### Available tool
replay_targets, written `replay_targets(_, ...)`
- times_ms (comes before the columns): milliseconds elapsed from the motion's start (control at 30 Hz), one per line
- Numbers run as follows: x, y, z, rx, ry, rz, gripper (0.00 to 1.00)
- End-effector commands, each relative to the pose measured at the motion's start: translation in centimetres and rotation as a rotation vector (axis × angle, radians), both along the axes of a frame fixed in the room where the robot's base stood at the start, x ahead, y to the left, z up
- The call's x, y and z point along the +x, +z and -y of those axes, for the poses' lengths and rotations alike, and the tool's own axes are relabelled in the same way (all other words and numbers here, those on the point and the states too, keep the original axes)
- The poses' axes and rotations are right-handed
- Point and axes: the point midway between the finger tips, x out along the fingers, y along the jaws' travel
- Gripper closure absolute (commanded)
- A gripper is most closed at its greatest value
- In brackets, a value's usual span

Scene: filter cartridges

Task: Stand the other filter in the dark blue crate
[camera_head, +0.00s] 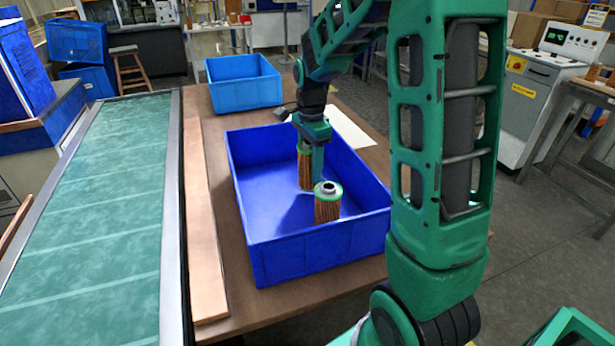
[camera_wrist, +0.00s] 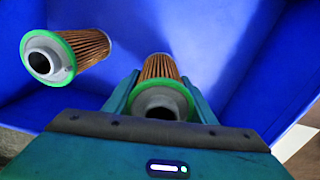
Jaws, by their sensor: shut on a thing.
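The dark blue crate (camera_head: 262,262) stands on the brown table. One filter (camera_head: 327,206), with a green-rimmed end cap and brown pleats, stands upright in the crate near its front right; it also shows at the left of the wrist view (camera_wrist: 88,48). My gripper (camera_head: 311,150) reaches down into the crate and is shut on the other filter (camera_head: 304,168), just behind the first. In the wrist view the held filter (camera_wrist: 161,97) sits between the fingers, green end toward the camera. It looks upright; I cannot tell whether its bottom touches the crate floor.
A light blue crate (camera_head: 243,83) sits behind the dark blue one, and a white sheet (camera_head: 349,128) lies at its back right. A green conveyor belt (camera_head: 100,200) runs along the left. The left part of the dark blue crate is empty.

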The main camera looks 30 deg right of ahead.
Motion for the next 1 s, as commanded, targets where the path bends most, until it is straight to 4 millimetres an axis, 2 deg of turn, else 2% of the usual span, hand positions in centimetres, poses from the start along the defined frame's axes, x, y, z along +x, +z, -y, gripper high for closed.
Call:
replay_targets(267, -0.1, -3.5, -0.1, 0.0, 0.0, -0.003, 0.74)
replay_targets(633, -0.1, -3.9, -0.1, 0.0, 0.0, -0.002, 0.74)
replay_targets(667, 0.0, -3.9, -0.1, 0.0, 0.0, -0.001, 0.42)
replay_targets(700, 0.0, -3.9, -0.1, 0.0, 0.0, -0.001, 0.33)
replay_targets(1000, 0.0, -3.8, -0.1, 0.0, 0.001, -0.001, 0.31)
